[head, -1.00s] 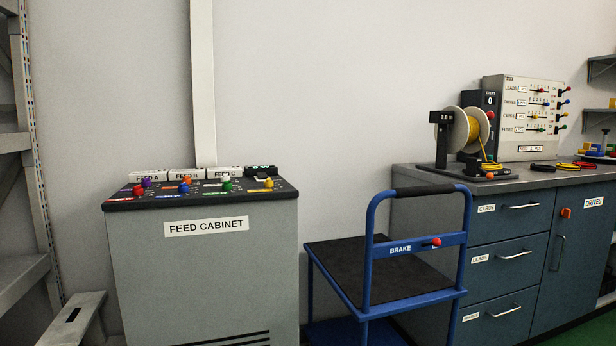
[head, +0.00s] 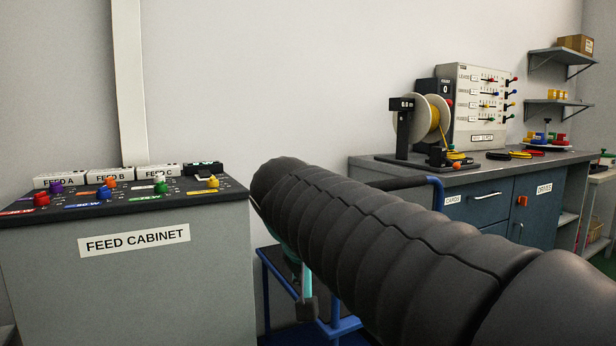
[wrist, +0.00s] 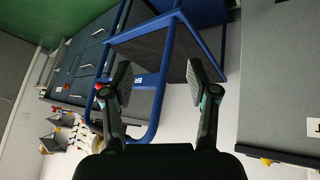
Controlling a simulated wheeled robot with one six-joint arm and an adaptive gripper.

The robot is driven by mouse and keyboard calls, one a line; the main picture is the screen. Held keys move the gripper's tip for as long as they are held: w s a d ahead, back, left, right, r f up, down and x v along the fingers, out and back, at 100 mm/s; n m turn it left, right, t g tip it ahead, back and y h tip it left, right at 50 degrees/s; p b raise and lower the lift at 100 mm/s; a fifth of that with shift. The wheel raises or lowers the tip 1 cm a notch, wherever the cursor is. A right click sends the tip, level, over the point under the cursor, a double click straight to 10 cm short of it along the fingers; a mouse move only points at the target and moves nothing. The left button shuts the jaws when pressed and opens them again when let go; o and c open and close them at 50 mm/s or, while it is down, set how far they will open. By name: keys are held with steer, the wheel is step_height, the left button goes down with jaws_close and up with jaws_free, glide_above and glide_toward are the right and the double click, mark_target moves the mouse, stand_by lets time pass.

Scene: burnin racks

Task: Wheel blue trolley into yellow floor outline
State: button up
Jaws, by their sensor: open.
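The blue trolley (head: 437,193) stands between the feed cabinet and the bench, mostly hidden behind my dark arm in the head view. Its black handle grip (head: 398,183) and part of its lower frame (head: 278,276) show. In the wrist view the trolley's blue handle frame (wrist: 168,58) and dark deck fill the upper middle, and its BRAKE label is partly covered by a finger. My gripper (wrist: 160,85) is open, its fingers in front of the trolley frame, with nothing held between them. I cannot tell whether it touches the frame. The yellow floor outline is not in view.
The grey feed cabinet (head: 130,285) with coloured knobs stands close on the left. A blue bench (head: 480,207) with drawers, a cable spool (head: 430,118) and a switch panel (head: 478,105) is on the right. Green floor (wrist: 70,50) shows in the wrist view.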

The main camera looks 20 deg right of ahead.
steer(key=w+d+r+m+g+h+b, duration=0.1)
steer(key=w+d+r+m+h+b, duration=0.2)
steer(key=w+r+m, duration=0.4)
steer(key=w+d+r+m+g+h, duration=0.1)
steer(key=w+d+r+m+h, duration=0.2)
steer(key=w+r+m+h, duration=0.4)
steer(key=shift+n+g+y, duration=0.4)
steer(key=shift+n+y, duration=0.2)
steer(key=shift+y, duration=0.3)
steer(key=x, duration=0.4)
steer(key=r+b+x, duration=0.1)
steer(key=x, duration=0.4)
steer(key=w+x, duration=0.1)
steer(key=x, duration=0.3)
steer(key=shift+d+r, duration=0.2)
steer(key=shift+d, duration=0.35)
jaws_close()
jaws_free()
steer(key=shift+a, duration=0.1)
steer(key=v, duration=1.2)
